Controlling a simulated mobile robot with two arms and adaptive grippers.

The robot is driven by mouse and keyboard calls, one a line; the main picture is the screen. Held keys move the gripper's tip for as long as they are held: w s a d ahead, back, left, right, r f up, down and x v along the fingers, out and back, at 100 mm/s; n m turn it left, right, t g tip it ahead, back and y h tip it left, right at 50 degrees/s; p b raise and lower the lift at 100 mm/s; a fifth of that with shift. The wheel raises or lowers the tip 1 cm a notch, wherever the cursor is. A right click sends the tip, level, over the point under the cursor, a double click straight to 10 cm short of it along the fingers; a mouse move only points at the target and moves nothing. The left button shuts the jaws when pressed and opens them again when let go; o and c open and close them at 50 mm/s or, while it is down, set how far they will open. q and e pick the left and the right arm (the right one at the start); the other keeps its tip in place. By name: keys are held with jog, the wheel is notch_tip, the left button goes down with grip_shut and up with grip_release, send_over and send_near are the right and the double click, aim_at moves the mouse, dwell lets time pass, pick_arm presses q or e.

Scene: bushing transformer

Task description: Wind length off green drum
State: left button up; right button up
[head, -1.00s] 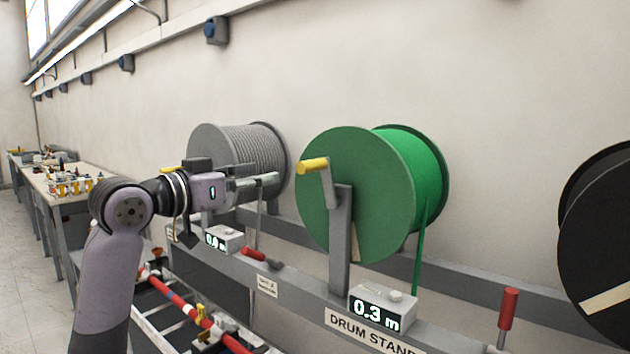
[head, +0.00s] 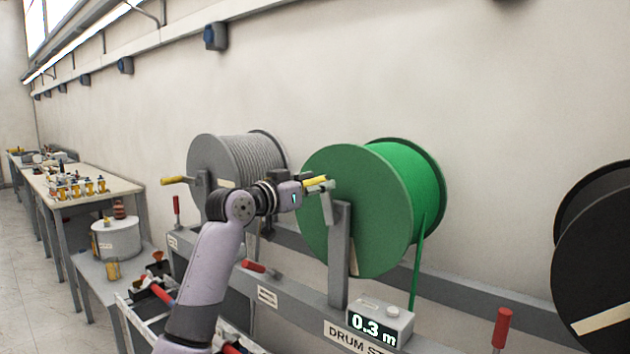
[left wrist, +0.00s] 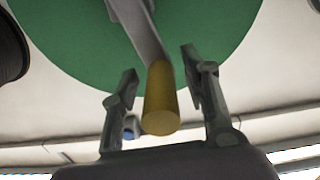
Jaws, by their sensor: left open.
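The green drum (head: 350,215) hangs on the drum stand with green line running down from its right side. Its crank has a grey arm (head: 328,207) and a yellow handle (head: 315,184). My left gripper (head: 314,186) is at the handle. In the left wrist view the jaws (left wrist: 160,95) are open, one finger on each side of the yellow handle (left wrist: 160,100), with gaps visible on both sides. The counter (head: 379,323) in front of the drum reads 0.3 m. My right gripper is not in view.
A grey drum (head: 235,165) with its own yellow crank handle (head: 174,181) stands to the left, a black drum (head: 600,265) to the right. Red-handled levers (head: 502,328) rise from the stand. A workbench (head: 85,185) stands at far left.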

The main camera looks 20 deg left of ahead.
pick_arm(q)
jog(key=shift+c, duration=0.3)
jog(key=shift+w, duration=0.1)
grip_shut()
dwell(0.5)
